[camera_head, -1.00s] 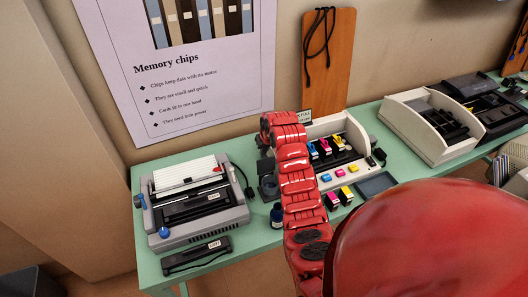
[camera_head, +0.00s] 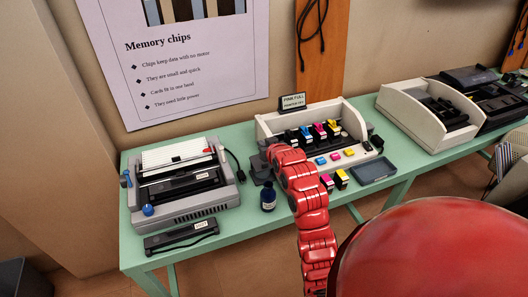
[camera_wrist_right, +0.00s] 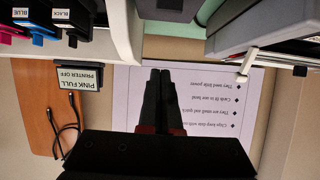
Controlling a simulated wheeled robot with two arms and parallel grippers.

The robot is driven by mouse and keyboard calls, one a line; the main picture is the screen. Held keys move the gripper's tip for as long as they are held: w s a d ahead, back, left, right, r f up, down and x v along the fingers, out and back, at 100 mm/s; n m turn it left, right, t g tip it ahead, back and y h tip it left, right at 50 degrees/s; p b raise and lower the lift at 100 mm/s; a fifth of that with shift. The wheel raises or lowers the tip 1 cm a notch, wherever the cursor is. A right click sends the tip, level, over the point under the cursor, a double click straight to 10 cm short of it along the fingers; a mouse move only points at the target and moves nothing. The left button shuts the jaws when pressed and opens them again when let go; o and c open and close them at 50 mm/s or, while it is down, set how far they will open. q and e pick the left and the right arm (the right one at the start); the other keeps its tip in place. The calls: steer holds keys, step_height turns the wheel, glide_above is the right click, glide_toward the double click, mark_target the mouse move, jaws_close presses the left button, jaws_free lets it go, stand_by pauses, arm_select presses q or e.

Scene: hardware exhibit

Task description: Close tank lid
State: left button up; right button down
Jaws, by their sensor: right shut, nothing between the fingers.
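The white printer (camera_head: 352,118) stands on the green table with its front open. Its row of ink tanks includes a black tank (camera_head: 291,137), a pink tank (camera_head: 320,130) and a yellow tank (camera_head: 333,127). I cannot tell how each tank's lid sits. In the right wrist view, which is upside down, a blue tank (camera_wrist_right: 32,20) and a black tank show at the upper left. My right gripper (camera_wrist_right: 160,74) is shut and empty, apart from the tanks. In the head view my red right arm ends at the printer's left side; its fingers are hard to make out. My left gripper is out of view.
A sign (camera_head: 292,99) reading "PINK FULL, PRINTER OFF" stands at the printer's back left. A grey machine (camera_head: 190,212) is to the left, with a dark ink bottle (camera_head: 267,198) between. Cartridges and a grey tray (camera_head: 373,171) lie in front. A white box (camera_head: 403,113) stands right.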

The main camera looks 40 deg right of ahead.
mark_target(266, 169)
steer(key=f+t+b, duration=0.1)
steer(key=s+t+b, duration=0.1)
steer(key=b, duration=0.1)
steer(key=s+f+t+h+b, duration=0.1)
steer(key=shift+s+a+f, duration=0.1)
steer(key=shift+a+f, duration=0.15)
steer(key=shift+f, duration=0.1)
steer(key=shift+s+a+b, duration=0.1)
steer(key=shift+s+b, duration=0.3)
steer(key=shift+b, duration=0.3)
steer(key=shift+s+a+f+b, duration=0.1)
steer(key=shift+s+f+b, duration=0.25)
steer(key=shift+f+b, duration=0.2)
